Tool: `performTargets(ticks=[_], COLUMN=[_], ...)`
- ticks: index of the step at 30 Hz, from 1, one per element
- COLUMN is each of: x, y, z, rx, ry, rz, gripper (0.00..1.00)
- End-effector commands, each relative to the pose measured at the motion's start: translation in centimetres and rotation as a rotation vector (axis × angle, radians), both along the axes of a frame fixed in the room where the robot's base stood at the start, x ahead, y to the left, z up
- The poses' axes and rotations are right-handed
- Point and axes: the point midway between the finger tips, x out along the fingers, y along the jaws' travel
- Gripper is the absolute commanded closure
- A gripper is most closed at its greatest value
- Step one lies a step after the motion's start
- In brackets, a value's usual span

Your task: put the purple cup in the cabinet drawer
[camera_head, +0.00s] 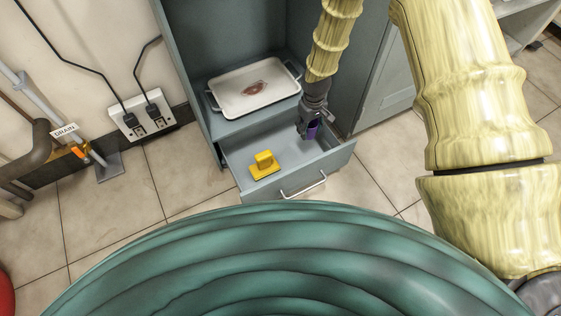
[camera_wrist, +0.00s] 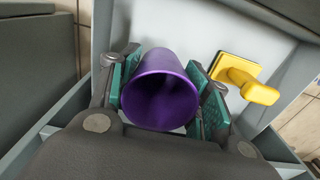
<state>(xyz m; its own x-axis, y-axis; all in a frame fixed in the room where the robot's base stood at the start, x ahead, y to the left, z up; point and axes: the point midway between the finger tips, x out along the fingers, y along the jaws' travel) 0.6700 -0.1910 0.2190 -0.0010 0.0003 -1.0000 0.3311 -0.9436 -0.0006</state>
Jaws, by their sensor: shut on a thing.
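The purple cup (camera_wrist: 160,92) is between the green pads of my gripper (camera_wrist: 162,95), which is shut on it, in the wrist view. Its open mouth faces the wrist camera. In the head view my gripper (camera_head: 311,126) is over the right part of the open cabinet drawer (camera_head: 234,158), with only a small piece of the purple cup (camera_head: 313,130) showing. The drawer floor also shows around the cup in the wrist view (camera_wrist: 195,28). I cannot tell whether the cup touches the drawer floor.
A yellow block-like thing with a handle (camera_head: 264,166) lies in the drawer, left of my gripper. A white tray (camera_head: 230,102) with a reddish-brown item sits on the cabinet shelf above. The drawer's handle (camera_head: 304,187) is at the front. Outlets and a pipe are at left.

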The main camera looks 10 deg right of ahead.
Motion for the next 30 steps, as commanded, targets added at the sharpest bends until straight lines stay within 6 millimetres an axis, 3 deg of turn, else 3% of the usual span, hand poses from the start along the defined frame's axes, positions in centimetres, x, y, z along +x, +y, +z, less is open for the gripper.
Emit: performTargets(ticks=[1, 10, 16, 23, 30], x=[0.1, 0.2, 0.2, 0.2, 0.2], y=[0.0, -0.1, -0.1, -0.1, -0.1], z=[-1.1, -3.1, -6.1, -7.6, -11.2], rx=[0.000, -0.001, 0.000, -0.001, 0.000], ry=[-0.001, 0.000, 0.001, 0.000, 0.000], rz=[0.003, 0.011, 0.011, 0.011, 0.011], gripper=[0.69, 0.69, 0.69, 0.69, 0.69])
